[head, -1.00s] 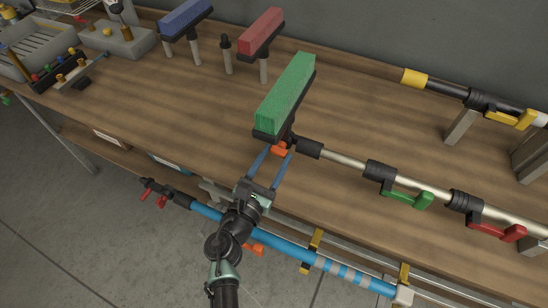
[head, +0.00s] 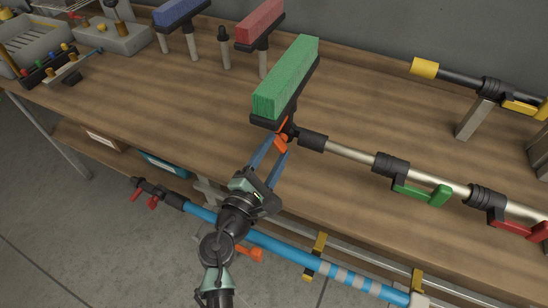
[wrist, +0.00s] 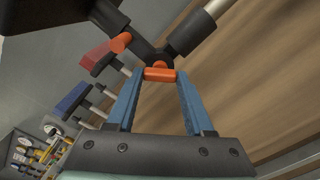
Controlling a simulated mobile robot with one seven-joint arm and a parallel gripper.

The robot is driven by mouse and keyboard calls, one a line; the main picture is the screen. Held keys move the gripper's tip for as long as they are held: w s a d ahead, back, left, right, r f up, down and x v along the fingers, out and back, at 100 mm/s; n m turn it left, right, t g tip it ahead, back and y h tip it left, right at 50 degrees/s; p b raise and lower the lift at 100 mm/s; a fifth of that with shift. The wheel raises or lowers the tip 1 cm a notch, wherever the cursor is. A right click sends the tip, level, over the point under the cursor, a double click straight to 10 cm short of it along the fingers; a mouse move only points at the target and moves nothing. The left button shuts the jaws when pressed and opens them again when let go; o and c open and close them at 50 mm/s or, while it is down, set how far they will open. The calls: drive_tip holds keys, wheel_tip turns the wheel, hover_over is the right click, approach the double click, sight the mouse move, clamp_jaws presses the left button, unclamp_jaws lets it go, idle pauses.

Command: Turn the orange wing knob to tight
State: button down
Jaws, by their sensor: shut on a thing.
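The orange wing knob (head: 281,142) sits at the joint below the green brush head (head: 286,78), where the head meets the black end of the silver pole (head: 352,154). In the wrist view one orange wing (wrist: 160,74) lies crosswise between my fingertips, and another orange part (wrist: 121,42) shows up and left of it. My gripper (head: 272,150) reaches up from the front, its two blue fingers shut on the knob. It also shows in the wrist view (wrist: 160,85). The knob's far side is hidden.
A green lever (head: 420,194) and a red lever (head: 520,230) hang from the pole at right. Blue (head: 180,12) and red (head: 259,20) brush heads stand behind on the wooden bench (head: 150,95). A blue pole (head: 290,247) runs below the bench edge, near my arm.

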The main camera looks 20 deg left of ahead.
drive_tip(key=m+b, duration=0.1)
drive_tip(key=m, duration=0.1)
drive_tip(key=m+b, duration=0.1)
drive_tip(key=shift+f+m+b, duration=0.2)
drive_tip(key=shift+m+b, duration=0.2)
drive_tip(key=shift+r+m+b, duration=0.1)
drive_tip(key=shift+m+b, duration=1.25)
drive_tip(key=shift+m, duration=0.45)
drive_tip(key=shift+c, duration=1.4)
unclamp_jaws()
drive_tip(key=shift+r, duration=0.1)
drive_tip(key=s+b, duration=0.1)
drive_tip(key=s, duration=1.2)
drive_tip(key=shift+a, duration=0.25)
